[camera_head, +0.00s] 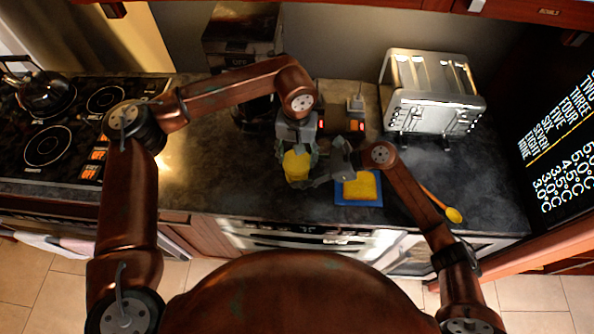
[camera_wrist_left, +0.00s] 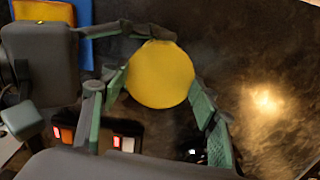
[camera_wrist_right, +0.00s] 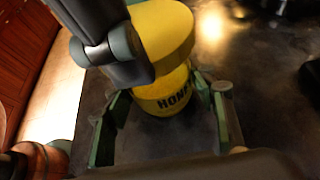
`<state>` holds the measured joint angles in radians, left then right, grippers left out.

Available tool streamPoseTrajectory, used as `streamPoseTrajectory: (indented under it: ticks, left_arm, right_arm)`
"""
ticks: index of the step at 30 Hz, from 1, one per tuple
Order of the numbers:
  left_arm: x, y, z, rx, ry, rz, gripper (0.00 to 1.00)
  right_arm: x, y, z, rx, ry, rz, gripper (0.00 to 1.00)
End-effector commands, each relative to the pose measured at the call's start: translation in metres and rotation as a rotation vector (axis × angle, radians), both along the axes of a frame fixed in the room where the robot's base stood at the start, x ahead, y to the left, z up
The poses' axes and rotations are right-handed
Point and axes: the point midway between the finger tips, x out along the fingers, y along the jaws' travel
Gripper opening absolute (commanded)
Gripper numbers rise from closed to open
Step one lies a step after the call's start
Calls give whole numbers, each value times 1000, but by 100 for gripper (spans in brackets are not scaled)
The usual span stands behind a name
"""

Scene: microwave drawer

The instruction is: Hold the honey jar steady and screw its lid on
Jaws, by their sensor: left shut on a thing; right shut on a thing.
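The yellow honey jar (camera_wrist_right: 168,98) shows its dark lettering in the right wrist view, above the dark counter. Its wider yellow lid (camera_wrist_right: 165,35) is above it, lined up closely; I cannot tell whether it is seated. In the left wrist view the lid (camera_wrist_left: 160,74) is a round yellow disc that hides the jar. My left gripper (camera_head: 298,152) comes from above and is shut on the lid, with a finger on each side. My right gripper (camera_head: 318,172) comes from the right and is shut on the jar, its green pads on either side of the body.
A yellow sponge on a blue cloth (camera_head: 358,200) lies right of the jar, near the counter's front edge. A toaster (camera_head: 430,95) stands at the back right. A yellow spoon (camera_head: 453,214) lies at the right. The stove (camera_head: 60,125) is at the left, with clear counter before the jar.

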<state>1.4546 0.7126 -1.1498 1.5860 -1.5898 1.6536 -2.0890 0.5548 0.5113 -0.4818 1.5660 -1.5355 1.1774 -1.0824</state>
Motion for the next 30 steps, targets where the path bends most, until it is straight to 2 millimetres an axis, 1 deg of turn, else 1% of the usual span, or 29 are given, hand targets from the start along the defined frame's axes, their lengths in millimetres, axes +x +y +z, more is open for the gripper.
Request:
streamPoseTrajectory:
  ticks: [4,6,11,19,22,28,29,30]
  left_arm:
    - [0,1,-1,2,1,-183,26]
    - [0,1,-1,2,2,-245,26]
    - [0,1,-1,1,2,-324,26]
    - [0,1,-1,1,1,-631,26]
    - [0,0,-1,0,2,-683,26]
    - [0,0,0,0,1,-689,26]
    - [0,0,0,0,1,-689,57]
    - [0,0,0,0,1,-689,60]
  right_arm:
    - [0,0,0,-1,0,0,7]
    - [0,0,0,-1,1,0,7]
    - [0,0,0,-1,1,0,7]
    - [0,0,0,-1,1,0,7]
    - [0,0,0,-1,1,0,7]
    - [0,0,0,-1,0,-1,7]
    - [0,0,0,-1,0,-1,7]
    - [0,0,0,-1,0,-1,7]
